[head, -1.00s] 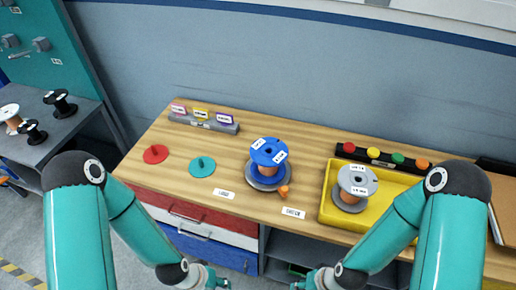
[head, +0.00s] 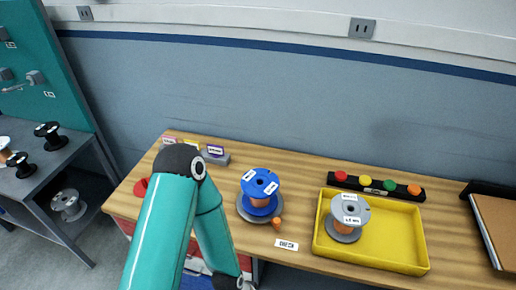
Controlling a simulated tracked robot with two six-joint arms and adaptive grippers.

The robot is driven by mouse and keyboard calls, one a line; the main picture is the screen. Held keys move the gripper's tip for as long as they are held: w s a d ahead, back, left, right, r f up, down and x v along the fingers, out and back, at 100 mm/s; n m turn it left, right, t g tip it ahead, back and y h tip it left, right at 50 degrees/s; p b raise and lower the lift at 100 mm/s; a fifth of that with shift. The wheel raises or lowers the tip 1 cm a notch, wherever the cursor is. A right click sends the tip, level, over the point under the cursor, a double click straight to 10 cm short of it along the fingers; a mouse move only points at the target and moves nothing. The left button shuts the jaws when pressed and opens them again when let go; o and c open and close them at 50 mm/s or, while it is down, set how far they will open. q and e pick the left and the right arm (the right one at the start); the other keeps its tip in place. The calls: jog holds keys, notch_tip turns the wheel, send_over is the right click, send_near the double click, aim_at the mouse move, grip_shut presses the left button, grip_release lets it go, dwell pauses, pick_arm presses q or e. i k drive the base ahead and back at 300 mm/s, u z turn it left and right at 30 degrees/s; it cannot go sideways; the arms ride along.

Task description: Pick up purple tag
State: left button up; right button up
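The purple tag (head: 215,150) stands in a grey holder (head: 221,160) at the back left of the wooden table. A yellow tag (head: 191,144) and a pink tag (head: 169,140) stand to its left in the same row, the yellow one partly hidden by my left arm. My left arm rises in front of the table's left part. Its gripper (head: 246,284) is low at the bottom edge, in front of the table and well away from the tag; its fingers are mostly cut off. My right arm and gripper are out of view.
A blue spool (head: 260,183) stands mid-table, with a small orange piece (head: 277,223) beside it. A yellow tray (head: 393,240) holds a grey spool (head: 349,212). Behind it is a black rack (head: 372,184) of coloured knobs. A folder (head: 497,225) lies at far right.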

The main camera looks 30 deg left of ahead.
aim_at(217, 150)
jog(key=u, duration=1.1)
jog(key=i, duration=0.1)
jog(key=z, duration=2.25)
jog(key=k, duration=1.6)
jog(key=u, duration=1.05)
jog(key=i, duration=1.25)
jog(key=u, duration=0.05)
